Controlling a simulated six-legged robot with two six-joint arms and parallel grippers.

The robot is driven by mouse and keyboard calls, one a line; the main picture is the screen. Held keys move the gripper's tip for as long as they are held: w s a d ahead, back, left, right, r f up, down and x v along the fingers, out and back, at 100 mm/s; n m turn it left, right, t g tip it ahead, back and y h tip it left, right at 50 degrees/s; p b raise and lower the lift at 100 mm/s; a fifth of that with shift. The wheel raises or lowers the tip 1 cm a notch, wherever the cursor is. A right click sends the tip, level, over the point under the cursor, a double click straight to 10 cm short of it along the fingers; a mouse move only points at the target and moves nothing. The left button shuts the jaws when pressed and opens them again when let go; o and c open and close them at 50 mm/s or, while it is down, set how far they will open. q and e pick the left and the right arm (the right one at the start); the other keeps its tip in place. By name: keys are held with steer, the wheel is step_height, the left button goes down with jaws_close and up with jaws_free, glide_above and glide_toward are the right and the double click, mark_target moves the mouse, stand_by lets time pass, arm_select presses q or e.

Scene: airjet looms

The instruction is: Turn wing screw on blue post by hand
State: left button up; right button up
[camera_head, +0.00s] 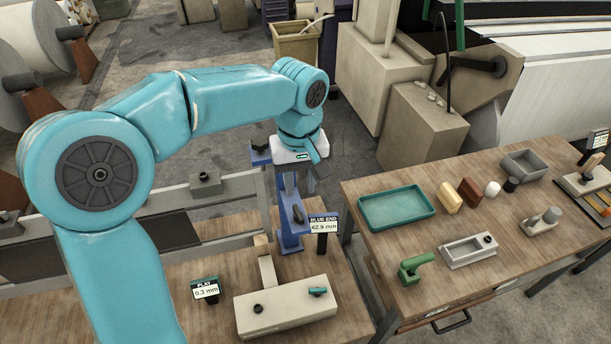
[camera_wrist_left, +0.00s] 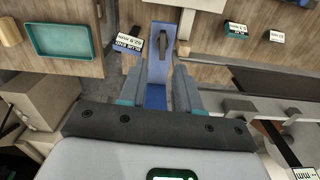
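The blue post (camera_head: 288,232) stands at the back edge of the left wooden bench. A dark wing screw (camera_head: 298,214) is on its upper part. In the left wrist view the wing screw (camera_wrist_left: 163,38) lies beyond the fingertips, on the blue post (camera_wrist_left: 156,96). My left gripper (camera_head: 296,190) points down at the top of the post. In the left wrist view my left gripper (camera_wrist_left: 159,82) is open, its two teal-grey fingers on either side of the post's line. Nothing shows held between them. Whether a finger touches the post cannot be told. My right gripper is not in view.
A "BLUE END 62.9 mm" display (camera_head: 324,223) stands right beside the post. A "PLAY 6.3 mm" display (camera_head: 205,290) and a beige block (camera_head: 285,308) are in front. The right table holds a green tray (camera_head: 396,207), a green clamp-like part (camera_head: 416,268) and several small parts.

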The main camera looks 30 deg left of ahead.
mark_target(298, 213)
arm_select(q)
steer(key=shift+s+a+f, duration=0.1)
steer(key=shift+a+f, duration=0.15)
steer(key=shift+f, duration=0.05)
step_height(298, 213, down, 7)
steer(key=b, duration=0.6)
steer(key=shift+s+a+f, duration=0.1)
steer(key=shift+s+a, duration=0.05)
steer(key=shift+f+b, duration=0.3)
steer(key=shift+b, duration=0.15)
steer(key=shift+w+d+r, duration=0.2)
steer(key=shift+d+r, duration=0.05)
steer(key=shift+d, duration=0.1)
steer(key=shift+f, duration=0.1)
steer(key=shift+s, duration=0.1)
